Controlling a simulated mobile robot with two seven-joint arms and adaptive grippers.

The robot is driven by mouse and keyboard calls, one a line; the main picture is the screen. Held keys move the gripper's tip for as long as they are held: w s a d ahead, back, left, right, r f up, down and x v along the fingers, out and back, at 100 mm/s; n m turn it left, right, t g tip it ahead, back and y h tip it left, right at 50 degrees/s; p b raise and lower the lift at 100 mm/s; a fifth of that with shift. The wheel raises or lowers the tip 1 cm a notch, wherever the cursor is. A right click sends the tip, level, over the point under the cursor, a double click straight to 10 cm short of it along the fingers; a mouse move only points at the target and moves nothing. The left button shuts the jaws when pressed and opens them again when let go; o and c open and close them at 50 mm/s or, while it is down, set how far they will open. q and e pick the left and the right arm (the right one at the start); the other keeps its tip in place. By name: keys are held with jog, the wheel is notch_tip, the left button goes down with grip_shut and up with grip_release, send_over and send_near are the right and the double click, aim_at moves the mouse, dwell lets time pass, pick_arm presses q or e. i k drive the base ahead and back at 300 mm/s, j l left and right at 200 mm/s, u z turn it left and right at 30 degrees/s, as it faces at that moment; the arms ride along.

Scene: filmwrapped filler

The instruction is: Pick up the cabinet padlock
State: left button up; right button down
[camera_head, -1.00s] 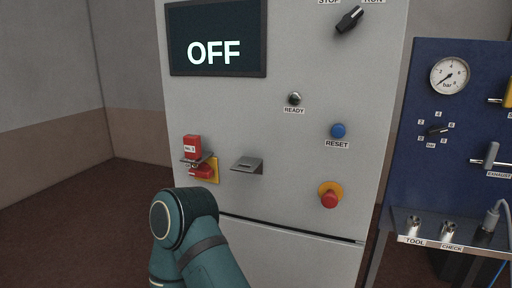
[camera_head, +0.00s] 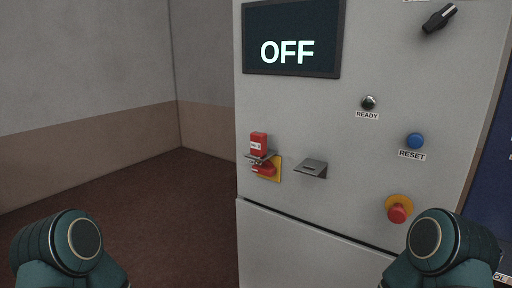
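The cabinet padlock (camera_head: 258,143) is a red block with a white label. It sits upright at a small grey bracket on the cabinet front, left of centre in the head view. Just below it is a red switch handle (camera_head: 263,169) on a yellow plate (camera_head: 275,172). Whether the padlock's shackle passes through anything is too small to tell. Teal links of both my arms show at the bottom left and bottom right, well apart from the padlock. Neither gripper is in view.
The grey cabinet (camera_head: 330,222) has an empty shelf bracket (camera_head: 311,168) right of the padlock. Its OFF screen (camera_head: 291,38), ready lamp (camera_head: 369,102), blue reset button (camera_head: 415,141), red emergency stop (camera_head: 397,212) and black selector knob (camera_head: 439,18) also show. The floor (camera_head: 160,210) left of it is clear.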

aim_at(258, 140)
jog(key=i+j, duration=0.25)
jog(key=i+j+z, duration=0.1)
jog(key=i+j, duration=0.15)
jog(key=j, duration=0.25)
jog(key=i+j, duration=0.25)
jog(key=i+j+z, duration=0.1)
jog(key=i+j, duration=0.15)
jog(key=j, duration=0.25)
